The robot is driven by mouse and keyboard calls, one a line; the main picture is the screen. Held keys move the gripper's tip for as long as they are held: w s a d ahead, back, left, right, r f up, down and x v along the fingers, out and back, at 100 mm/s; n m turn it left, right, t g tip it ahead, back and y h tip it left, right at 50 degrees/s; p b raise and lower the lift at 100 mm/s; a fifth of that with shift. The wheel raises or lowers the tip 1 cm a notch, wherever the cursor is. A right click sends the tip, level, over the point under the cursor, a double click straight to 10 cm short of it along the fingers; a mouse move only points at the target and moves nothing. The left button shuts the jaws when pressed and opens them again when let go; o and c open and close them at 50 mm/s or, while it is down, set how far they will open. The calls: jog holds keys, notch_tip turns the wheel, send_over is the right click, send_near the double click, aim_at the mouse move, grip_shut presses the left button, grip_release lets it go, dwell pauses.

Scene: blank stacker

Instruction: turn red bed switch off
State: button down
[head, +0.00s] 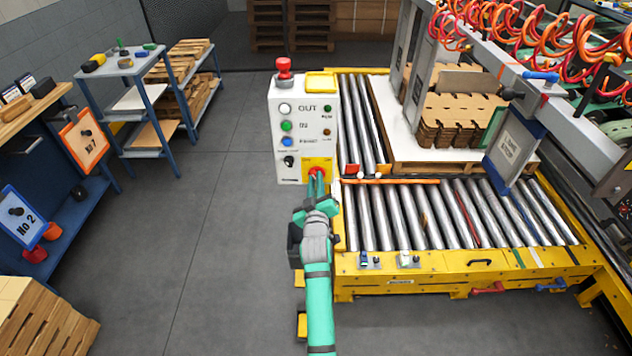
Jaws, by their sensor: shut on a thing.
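A red knob (316,171) sits on a yellow plate (325,162) at the lower right of the white control box (276,151). My gripper (316,182) reaches up to it from below and is shut on the red knob. The fingers partly cover the knob, so its turn position cannot be read. The roller bed's front edge carries a red handle (488,289) and a blue handle (551,286), both away from my gripper.
The box also has white, green and blue buttons, a black selector (288,161) and a red mushroom button (284,69) on top. The roller bed (440,215) lies close on the right. Open grey floor (190,235) lies to the left.

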jog(key=shift+n, duration=1.1)
jog(key=shift+a, duration=0.1)
jog(key=c, duration=1.8)
grip_release()
jog(key=shift+o, duration=0.2)
jog(key=s, duration=1)
jog(key=shift+s, duration=0.4)
jog(key=shift+w, duration=0.1)
